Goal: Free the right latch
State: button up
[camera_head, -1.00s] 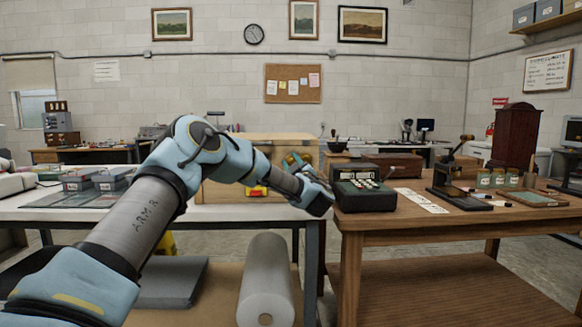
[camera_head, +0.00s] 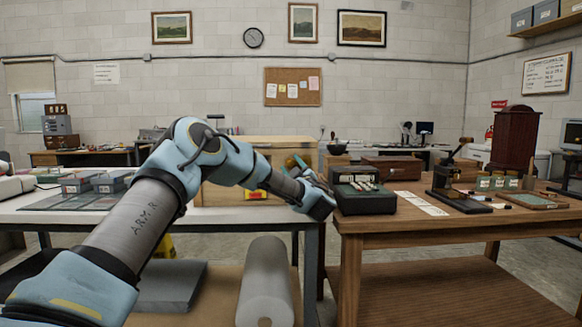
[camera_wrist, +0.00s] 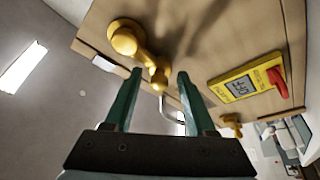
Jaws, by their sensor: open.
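A wooden case (camera_head: 225,190) stands on the white table in the head view. Its pale wooden face (camera_wrist: 185,40) fills much of the wrist view, strongly tilted. A brass latch (camera_wrist: 128,40) with a rounded knob end is fixed to it; by the tilt it appears to be the right one. My gripper (camera_wrist: 160,74) is open, with its green fingers on either side of the knob end. Contact cannot be told. A second brass fitting (camera_wrist: 230,122) sits lower in the wrist view. My gripper (camera_head: 297,162) is partly hidden by my wrist in the head view.
A yellow unit (camera_wrist: 246,84) with a display and red lever is mounted on the case face, close to my right-hand finger. A dark keyed machine (camera_head: 365,200) stands on the wooden table (camera_head: 440,232) just right of my wrist.

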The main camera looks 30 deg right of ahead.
jog(key=b+v, duration=0.2)
jog(key=v, duration=0.8)
